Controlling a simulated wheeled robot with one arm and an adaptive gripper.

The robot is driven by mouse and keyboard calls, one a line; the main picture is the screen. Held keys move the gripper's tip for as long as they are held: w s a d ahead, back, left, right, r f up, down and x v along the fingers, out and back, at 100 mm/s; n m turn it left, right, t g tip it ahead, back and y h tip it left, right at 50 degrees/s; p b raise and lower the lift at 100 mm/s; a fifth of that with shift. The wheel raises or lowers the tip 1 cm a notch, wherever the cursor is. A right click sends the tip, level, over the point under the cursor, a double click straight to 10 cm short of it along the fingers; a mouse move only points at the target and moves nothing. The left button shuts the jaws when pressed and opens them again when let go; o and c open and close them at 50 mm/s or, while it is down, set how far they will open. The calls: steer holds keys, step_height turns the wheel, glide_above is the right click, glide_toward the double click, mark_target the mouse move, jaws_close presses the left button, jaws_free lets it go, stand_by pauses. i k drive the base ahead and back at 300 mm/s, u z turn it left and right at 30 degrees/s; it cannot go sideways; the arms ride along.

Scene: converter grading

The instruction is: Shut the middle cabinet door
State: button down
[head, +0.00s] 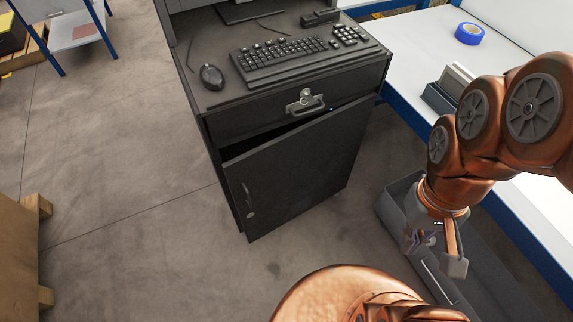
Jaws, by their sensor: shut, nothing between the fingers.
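The cabinet (205,130) is a black workstation unit standing in the middle of the head view. Its black door (295,170), below the drawer, stands ajar. A dark gap shows above the door's top edge, and its left edge is swung outward. A door handle (246,194) is near that left edge, with a round lock below it. My gripper (438,258) is to the right of the door, apart from it, low over a grey bin. It is shut and empty. The cabinet's inside is hidden behind the door.
A drawer (290,105) with a metal latch is above the door. A keyboard (285,60) and mouse (211,77) lie on top. A grey bin (392,200) and a white, blue-edged table (400,60) are at right. The floor left of the cabinet is clear.

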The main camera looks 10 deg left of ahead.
mark_target(271, 184)
steer(key=z, duration=0.9)
steer(key=k, duration=1.1)
steer(key=u, duration=2.05)
steer(key=i, duration=0.5)
steer(key=u, duration=0.05)
